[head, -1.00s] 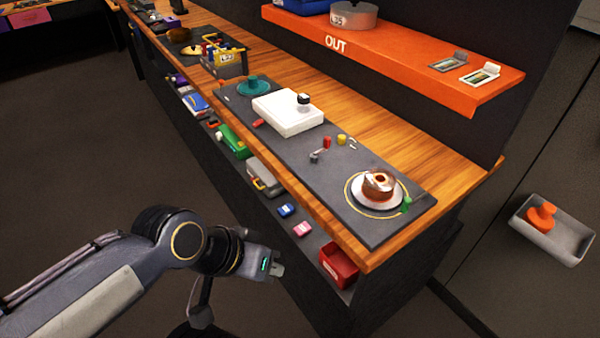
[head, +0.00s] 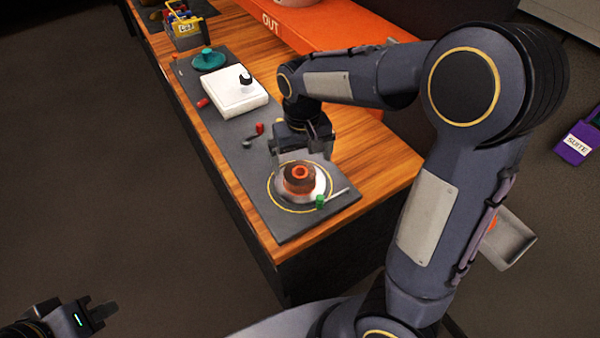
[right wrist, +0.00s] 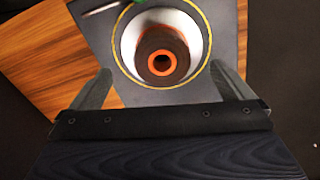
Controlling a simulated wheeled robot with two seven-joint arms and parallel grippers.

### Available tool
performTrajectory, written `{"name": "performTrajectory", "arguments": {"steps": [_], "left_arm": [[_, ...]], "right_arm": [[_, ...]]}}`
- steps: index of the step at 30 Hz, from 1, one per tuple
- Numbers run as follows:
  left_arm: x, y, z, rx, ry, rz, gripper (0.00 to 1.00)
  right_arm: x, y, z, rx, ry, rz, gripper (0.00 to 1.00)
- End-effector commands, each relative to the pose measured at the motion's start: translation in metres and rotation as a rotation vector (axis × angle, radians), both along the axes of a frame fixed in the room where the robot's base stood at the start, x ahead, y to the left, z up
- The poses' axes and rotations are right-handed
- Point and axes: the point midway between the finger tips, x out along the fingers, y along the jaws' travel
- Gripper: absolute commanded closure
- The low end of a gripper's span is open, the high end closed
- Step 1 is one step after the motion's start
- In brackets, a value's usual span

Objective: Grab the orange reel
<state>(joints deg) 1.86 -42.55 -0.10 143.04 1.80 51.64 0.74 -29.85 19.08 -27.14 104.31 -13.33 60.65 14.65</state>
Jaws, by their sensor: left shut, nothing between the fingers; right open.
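The orange reel (head: 300,173), dark brown with an orange hub, stands upright on a white dish (head: 316,192) inside a yellow ring on the dark mat (head: 262,185). In the right wrist view the reel (right wrist: 162,52) shows from above, its orange hub and rim facing me. My right gripper (head: 303,153) is open over the far side of the reel, fingers apart and pointing down. In the right wrist view its fingers (right wrist: 160,72) stand left and right of the reel, not touching it. My left gripper (head: 104,311) is shut and empty, low at the left, away from the counter.
A green-ended stick (head: 321,201) lies beside the dish. A white box (head: 234,92), a teal knob piece (head: 209,59), and a small red piece (head: 260,128) sit farther back. The orange OUT shelf (head: 290,28) runs behind my right arm. A grey bin (head: 512,243) is partly hidden.

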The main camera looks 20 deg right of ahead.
Motion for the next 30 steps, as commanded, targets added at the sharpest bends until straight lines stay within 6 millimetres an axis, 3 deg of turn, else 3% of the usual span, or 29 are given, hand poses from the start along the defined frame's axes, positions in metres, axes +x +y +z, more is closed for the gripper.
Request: {"name": "performTrajectory", "arguments": {"steps": [13,22,30], "left_arm": [[0.0,0.0,0.009,0.0,0.0,0.0,1.0],[0.0,0.0,0.009,0.0,0.0,0.0,1.0],[0.0,0.0,0.009,0.0,0.0,0.0,1.0]], "right_arm": [[0.004,0.0,-0.059,0.0,0.004,-0.002,0.0],[0.004,0.0,-0.066,0.002,0.0,-0.001,0.0],[0.004,0.0,-0.065,0.002,0.0,-0.001,0.33]]}}
